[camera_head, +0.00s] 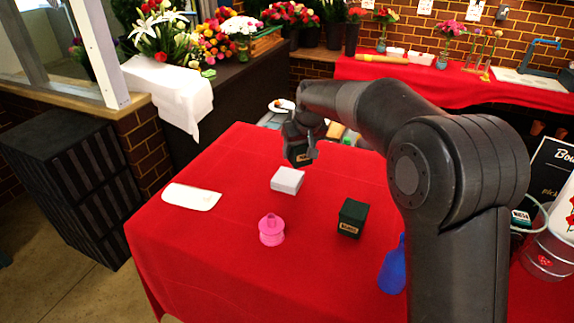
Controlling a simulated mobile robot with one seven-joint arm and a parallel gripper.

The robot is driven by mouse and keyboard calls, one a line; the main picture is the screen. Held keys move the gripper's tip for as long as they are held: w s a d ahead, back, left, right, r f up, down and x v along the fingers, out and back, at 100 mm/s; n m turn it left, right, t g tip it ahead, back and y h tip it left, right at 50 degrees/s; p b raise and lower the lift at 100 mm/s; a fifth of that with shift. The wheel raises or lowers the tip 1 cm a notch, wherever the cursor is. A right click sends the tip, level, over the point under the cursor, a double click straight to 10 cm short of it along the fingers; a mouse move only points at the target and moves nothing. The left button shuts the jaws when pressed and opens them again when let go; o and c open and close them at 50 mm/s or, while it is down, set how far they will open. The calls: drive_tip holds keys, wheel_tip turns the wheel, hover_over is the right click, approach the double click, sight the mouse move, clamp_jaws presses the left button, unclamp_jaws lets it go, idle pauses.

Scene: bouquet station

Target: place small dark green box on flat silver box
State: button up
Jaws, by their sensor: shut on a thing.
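My gripper (301,146) is shut on a small dark green box (298,156) with a pale label on its front. It holds the box in the air over the red table, just above and slightly right of the flat silver box in the picture. The flat silver box (287,183) is pale grey and lies on the table with its top bare. A gap shows between the two boxes; the exact height and depth offset cannot be told. The gripper's fingers are partly hidden by the wrist and the dark box.
The table's left front is clear.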

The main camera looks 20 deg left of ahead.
drive_tip(key=a+f, duration=0.2)
drive_tip(key=a, duration=0.1)
drive_tip(key=shift+s+a, duration=0.15)
drive_tip(key=shift+a, duration=0.05)
drive_tip(key=shift+f, duration=2.05)
drive_tip(key=o, duration=1)
drive_tip(key=shift+f, duration=0.15)
drive_tip(key=v, duration=1.2)
drive_tip(key=shift+r, duration=0.2)
